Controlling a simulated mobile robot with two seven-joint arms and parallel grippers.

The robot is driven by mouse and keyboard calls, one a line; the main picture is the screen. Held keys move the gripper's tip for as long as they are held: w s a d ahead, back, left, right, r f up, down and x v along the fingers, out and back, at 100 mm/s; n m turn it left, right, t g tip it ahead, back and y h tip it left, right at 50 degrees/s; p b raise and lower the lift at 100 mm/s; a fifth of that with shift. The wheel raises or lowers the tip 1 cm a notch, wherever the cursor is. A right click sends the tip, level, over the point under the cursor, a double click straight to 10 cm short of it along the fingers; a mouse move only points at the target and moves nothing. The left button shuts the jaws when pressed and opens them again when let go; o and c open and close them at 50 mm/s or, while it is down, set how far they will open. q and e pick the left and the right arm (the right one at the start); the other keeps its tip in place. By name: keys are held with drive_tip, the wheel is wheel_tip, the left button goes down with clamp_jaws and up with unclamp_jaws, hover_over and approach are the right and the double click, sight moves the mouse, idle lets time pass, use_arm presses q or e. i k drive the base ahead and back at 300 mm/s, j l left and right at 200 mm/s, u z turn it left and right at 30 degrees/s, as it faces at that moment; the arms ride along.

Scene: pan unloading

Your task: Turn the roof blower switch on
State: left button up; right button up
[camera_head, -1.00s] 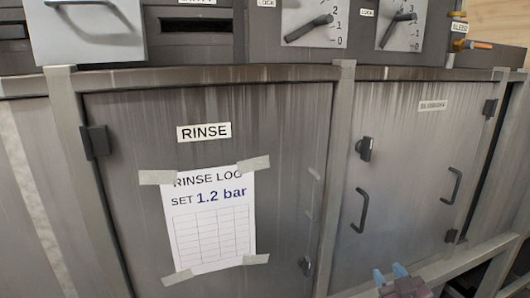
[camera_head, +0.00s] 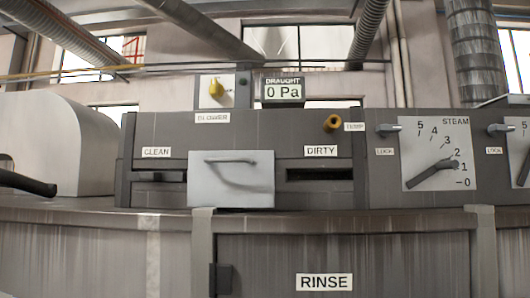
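No label that I can read says roof blower. A yellow rotary knob (camera_head: 216,89) sits on a small white plate above the dark machine panel. The small label (camera_head: 212,118) below it is too blurred to read surely. Beside it a draught display (camera_head: 283,90) reads 0 Pa. Neither of my grippers shows in this view.
A light drawer front (camera_head: 231,179) with a handle stands between the CLEAN and DIRTY slots. A STEAM dial (camera_head: 438,153) has its pointer low on the scale. The RINSE door (camera_head: 380,262) is below. Ducts (camera_head: 205,30) run overhead.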

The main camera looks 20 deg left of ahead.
sight(216, 91)
drive_tip(key=u, duration=1.4)
drive_tip(key=k+u, duration=0.2)
drive_tip(key=u, duration=0.25)
drive_tip(key=k+u, duration=0.15)
drive_tip(key=u, duration=0.3)
drive_tip(key=k+j, duration=0.2)
